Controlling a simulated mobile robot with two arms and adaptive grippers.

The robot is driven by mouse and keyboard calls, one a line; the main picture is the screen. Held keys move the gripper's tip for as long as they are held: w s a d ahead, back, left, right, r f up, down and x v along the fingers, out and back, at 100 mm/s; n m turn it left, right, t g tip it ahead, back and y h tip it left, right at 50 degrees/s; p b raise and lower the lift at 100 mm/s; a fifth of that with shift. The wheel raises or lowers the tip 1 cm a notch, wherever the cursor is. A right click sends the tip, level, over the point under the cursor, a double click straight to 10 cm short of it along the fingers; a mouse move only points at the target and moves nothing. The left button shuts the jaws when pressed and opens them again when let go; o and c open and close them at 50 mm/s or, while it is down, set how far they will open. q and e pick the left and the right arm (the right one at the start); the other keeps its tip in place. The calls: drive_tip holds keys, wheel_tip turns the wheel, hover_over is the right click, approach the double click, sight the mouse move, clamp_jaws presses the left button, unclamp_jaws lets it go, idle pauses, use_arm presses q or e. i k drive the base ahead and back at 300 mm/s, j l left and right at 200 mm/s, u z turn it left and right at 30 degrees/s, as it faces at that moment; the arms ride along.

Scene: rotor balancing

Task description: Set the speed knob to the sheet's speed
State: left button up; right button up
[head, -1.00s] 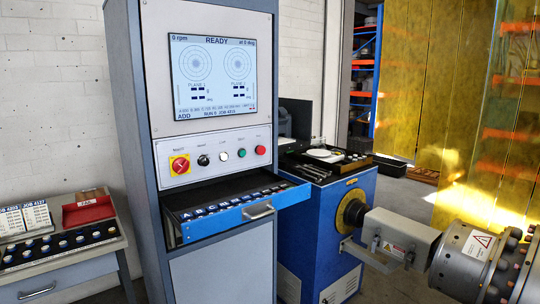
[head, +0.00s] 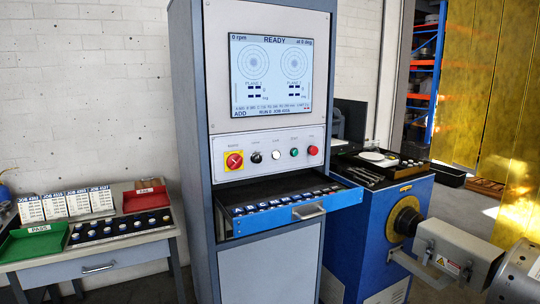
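The control cabinet's panel carries a row of controls. A red-and-yellow rotary switch (head: 234,161) is at its left end. Beside it is a black knob (head: 256,157), which looks like the speed knob; its label and setting are too small to read. The screen (head: 271,74) above reads 0 rpm, READY, at 0 deg. Several white job sheets (head: 77,203) stand on the table at the left; their speed figures are not legible. Neither of my grippers is in view.
A shallow drawer with a blue front (head: 290,208) is pulled out below the panel. Green (head: 35,243) and red (head: 146,197) trays sit on the left table. The blue balancing machine (head: 373,225) stands at the right. The space before the panel is clear.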

sight(256, 158)
drive_tip(key=i+j+u, duration=0.45)
drive_tip(key=i+j, duration=0.55)
drive_tip(key=j, duration=0.35)
drive_tip(key=i+j+u, duration=0.45)
drive_tip(key=i+j, duration=0.55)
drive_tip(key=i, duration=0.2)
drive_tip(key=z, duration=2.4)
